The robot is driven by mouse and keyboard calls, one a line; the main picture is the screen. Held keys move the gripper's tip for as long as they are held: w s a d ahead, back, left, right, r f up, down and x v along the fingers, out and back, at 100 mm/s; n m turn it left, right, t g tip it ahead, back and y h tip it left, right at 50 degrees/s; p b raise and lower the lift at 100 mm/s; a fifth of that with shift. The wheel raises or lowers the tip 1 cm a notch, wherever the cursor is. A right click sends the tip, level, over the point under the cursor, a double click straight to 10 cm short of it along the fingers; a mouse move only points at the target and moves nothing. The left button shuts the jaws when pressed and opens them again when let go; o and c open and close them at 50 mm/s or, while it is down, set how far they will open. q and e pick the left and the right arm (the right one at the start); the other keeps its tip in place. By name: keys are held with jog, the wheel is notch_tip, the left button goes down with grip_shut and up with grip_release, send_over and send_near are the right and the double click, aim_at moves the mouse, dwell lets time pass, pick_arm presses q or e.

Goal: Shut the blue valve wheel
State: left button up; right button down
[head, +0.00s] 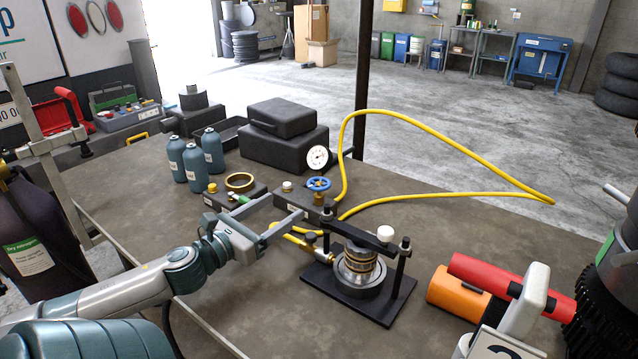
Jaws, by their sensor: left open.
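The blue valve wheel (319,183) sits on a brass valve below a round white pressure gauge (317,157), on a small dark block (300,197) on the workbench. My left gripper (288,204) is open, its two fingers pointing toward the block from the lower left. The wheel is just beyond and to the right of the fingertips, and I see no contact with it. Nothing shows between the fingers.
A yellow hose (440,197) loops from the valve block over the bench. A black press fixture (358,285) holding a metal part stands in front. Blue-grey bottles (194,165) and black cases (283,143) stand behind. A red cylinder (480,272) lies at right.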

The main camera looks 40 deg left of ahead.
pick_arm(q)
jog(key=p, duration=0.1)
send_near(319, 182)
jog(key=w, duration=0.3)
jog(key=shift+w+a+f, duration=0.15)
jog(key=shift+w+a, duration=0.05)
jog(key=shift+w, duration=0.45)
jog(key=shift+w+p, duration=0.5)
jog(key=shift+w, duration=0.7)
jog(key=shift+w+a+f+p, duration=0.1)
jog(key=shift+w+p, duration=0.3)
jog(key=shift+w, duration=1.3)
pick_arm(e)
jog(key=shift+g, duration=0.7)
jog(key=shift+s+d+r, duration=0.3)
jog(key=shift+s+d, duration=0.05)
jog(key=shift+s, duration=0.45)
jog(key=shift+s+d+r, duration=0.25)
jog(key=shift+s+d, duration=0.05)
jog(key=shift+s, duration=0.45)
jog(key=shift+s+d+r, duration=0.3)
jog(key=shift+s+d, duration=0.05)
jog(key=shift+s, duration=0.45)
pick_arm(q)
jog(key=c, duration=1.1)
